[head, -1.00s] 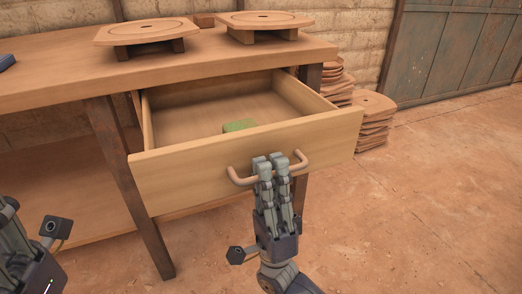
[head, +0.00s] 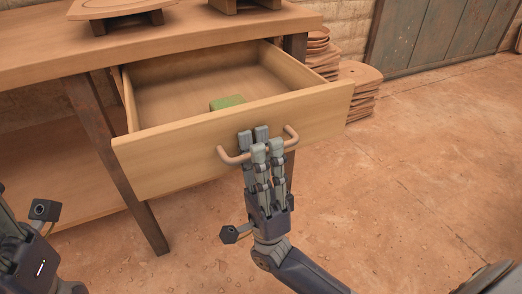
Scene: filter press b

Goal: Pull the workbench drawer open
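The workbench drawer (head: 225,150) stands well out from under the workbench top (head: 180,42), with its inside in view. A curved, copper-coloured handle (head: 233,158) is on its front panel. A small green block (head: 227,103) lies inside the drawer. My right gripper (head: 260,142) is at the middle of the handle.
Round-topped wooden plates (head: 115,8) stand on the bench. A dark bench leg (head: 115,165) is left of the drawer. Stacks of brown plates (head: 358,92) stand on the floor behind, right. The floor (head: 420,170) at right is clear.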

